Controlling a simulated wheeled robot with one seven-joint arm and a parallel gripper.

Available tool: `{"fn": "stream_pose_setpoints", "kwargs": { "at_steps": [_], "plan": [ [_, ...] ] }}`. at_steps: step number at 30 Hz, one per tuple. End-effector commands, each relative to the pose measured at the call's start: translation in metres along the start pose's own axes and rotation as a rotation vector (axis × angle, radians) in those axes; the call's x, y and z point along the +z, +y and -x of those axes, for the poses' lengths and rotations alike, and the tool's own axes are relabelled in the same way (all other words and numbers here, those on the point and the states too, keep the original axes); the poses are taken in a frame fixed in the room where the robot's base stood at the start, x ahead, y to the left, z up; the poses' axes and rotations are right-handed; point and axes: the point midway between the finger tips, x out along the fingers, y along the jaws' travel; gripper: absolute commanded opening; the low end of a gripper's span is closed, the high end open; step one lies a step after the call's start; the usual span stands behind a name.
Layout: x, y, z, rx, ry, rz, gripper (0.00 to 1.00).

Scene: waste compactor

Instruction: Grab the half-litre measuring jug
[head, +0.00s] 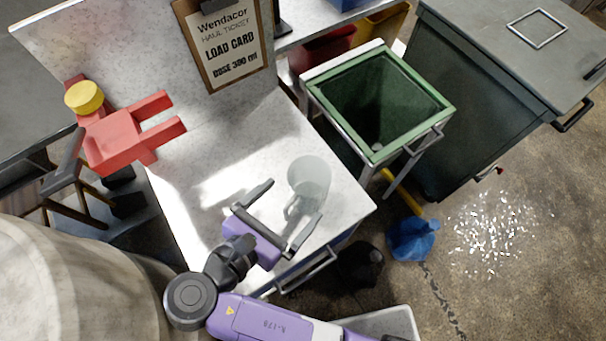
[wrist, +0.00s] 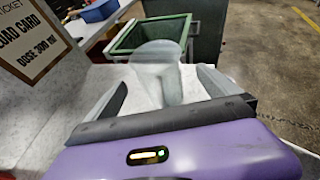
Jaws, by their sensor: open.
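The measuring jug (head: 309,177) is clear and stands on the speckled white worktop (head: 225,180), near its front right corner. Its handle side faces my gripper. My gripper (head: 288,215) is open, with its two dark fingers pointing toward the jug. In the wrist view the jug (wrist: 158,72) lies ahead, between the fingers and apparently slightly beyond their tips. I see no contact. Any graduation marks are too faint to read.
A green-rimmed bin (head: 437,105) stands behind and right of the worktop. A clipboard load card (head: 222,45) reading "dose 300 ml" stands at the back. A red object with a yellow cap (head: 84,97) is at left. A blue item (head: 412,240) lies on the floor.

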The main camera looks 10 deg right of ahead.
Motion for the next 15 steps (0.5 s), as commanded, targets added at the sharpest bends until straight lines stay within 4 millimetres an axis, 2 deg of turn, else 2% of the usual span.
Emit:
{"fn": "stream_pose_setpoints", "kwargs": {
  "at_steps": [10, 15],
  "plan": [
    [-0.002, 0.001, -0.033, -0.002, 0.0, 0.001, 1.0],
    [-0.006, 0.002, -0.058, -0.003, 0.0, 0.001, 1.0]
  ]
}}
